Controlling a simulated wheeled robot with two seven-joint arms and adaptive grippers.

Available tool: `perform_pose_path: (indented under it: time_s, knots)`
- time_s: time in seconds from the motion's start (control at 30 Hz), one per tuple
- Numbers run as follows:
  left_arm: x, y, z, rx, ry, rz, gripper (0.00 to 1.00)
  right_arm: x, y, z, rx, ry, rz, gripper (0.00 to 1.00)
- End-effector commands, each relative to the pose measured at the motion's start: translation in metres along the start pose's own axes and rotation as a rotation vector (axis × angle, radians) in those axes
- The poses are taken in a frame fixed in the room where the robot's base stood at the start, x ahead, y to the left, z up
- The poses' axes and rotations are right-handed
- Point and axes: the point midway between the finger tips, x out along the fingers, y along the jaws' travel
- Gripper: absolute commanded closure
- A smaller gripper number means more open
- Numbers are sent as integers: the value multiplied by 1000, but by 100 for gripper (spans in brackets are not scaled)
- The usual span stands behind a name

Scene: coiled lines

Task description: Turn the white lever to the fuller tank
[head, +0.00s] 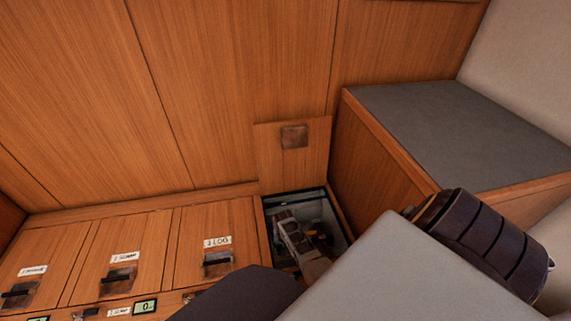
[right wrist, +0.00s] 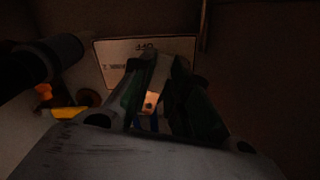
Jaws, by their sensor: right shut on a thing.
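My right gripper (head: 290,232) reaches down into an open compartment (head: 344,232) in the floor-level wooden bench. In the right wrist view its dark fingers (right wrist: 158,82) are shut on a pale, flat piece, which looks like the white lever (right wrist: 152,98). The fingers cover most of the lever, and its pivot is hidden. A pale label plate (right wrist: 115,52) with dark print is behind the fingers. A small display (head: 145,306) on the bench front reads 0. My left gripper is not in view. No tank shows clearly.
An orange knob (right wrist: 43,91) and a yellow handle (right wrist: 65,113) sit left of my fingers in the dim compartment. A raised lid (head: 270,160) stands behind the opening. A grey-topped box (head: 455,125) stands to its right. Labelled wooden panels (head: 150,240) lie to its left.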

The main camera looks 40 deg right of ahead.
Motion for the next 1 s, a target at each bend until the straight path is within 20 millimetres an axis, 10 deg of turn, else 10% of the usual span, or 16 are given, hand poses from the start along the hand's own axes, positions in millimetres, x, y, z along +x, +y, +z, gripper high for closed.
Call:
perform_pose_path:
  time_s: [0.5, 0.53, 0.67, 1.0]
  knots:
    - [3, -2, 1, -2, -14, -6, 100, 0, -3, 0, 68, 0, 1, 100]
    - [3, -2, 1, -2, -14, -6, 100, 0, -3, 0, 68, 0, 1, 79]
    - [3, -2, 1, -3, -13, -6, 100, 0, -3, 0, 68, 0, 0, 62]
    - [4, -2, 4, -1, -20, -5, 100, 0, -4, 0, 67, 0, 0, 61]
